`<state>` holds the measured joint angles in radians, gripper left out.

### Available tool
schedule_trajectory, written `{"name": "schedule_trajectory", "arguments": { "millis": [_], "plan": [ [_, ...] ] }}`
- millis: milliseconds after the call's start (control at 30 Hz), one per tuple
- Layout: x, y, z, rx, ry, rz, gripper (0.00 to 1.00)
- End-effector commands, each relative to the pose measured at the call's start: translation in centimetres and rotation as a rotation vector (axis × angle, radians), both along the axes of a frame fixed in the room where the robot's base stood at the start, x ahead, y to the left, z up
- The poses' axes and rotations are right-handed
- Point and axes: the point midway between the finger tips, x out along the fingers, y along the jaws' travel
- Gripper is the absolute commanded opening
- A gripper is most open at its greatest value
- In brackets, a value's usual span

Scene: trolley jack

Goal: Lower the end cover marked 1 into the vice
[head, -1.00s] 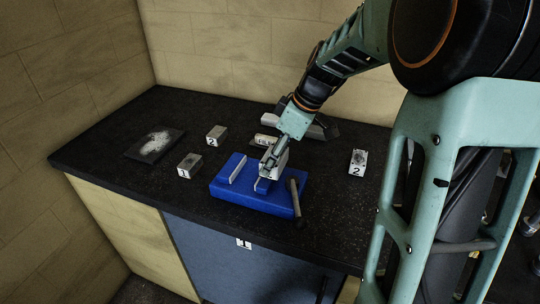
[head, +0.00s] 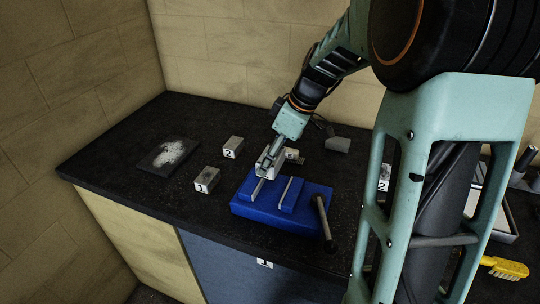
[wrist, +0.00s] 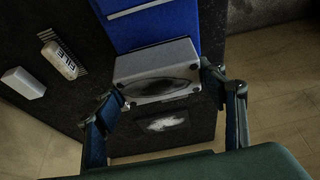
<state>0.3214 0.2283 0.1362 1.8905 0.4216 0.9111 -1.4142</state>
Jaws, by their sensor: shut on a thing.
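My gripper (head: 266,166) is shut on a grey block-like end cover (wrist: 155,72), which lies between its two fingers in the wrist view. No number shows on the side of the held cover that faces the camera. The blue vice (head: 250,209) lies on the black bench, with two pale jaw strips and a gap between them. In the head view the gripper is at the vice's far left edge, above the bench. In the wrist view the vice (wrist: 150,20) shows just beyond the cover. Whether they touch cannot be told. Another cover marked 2 (head: 385,176) is partly hidden by my arm.
Grey blocks marked 1 (head: 207,180) and 2 (head: 233,147) stand left of the vice. A dark plate with white powder (head: 167,156) lies further left. The vice handle (head: 322,216) sticks out at the right.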

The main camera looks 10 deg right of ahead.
Motion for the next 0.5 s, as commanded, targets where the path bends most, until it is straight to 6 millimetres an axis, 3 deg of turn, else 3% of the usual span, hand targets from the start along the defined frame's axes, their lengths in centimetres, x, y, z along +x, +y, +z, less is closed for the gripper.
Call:
{"name": "schedule_trajectory", "arguments": {
  "millis": [500],
  "plan": [
    [0.04,0.04,-0.49,-0.001,-0.001,0.001,0.21]
  ]
}}
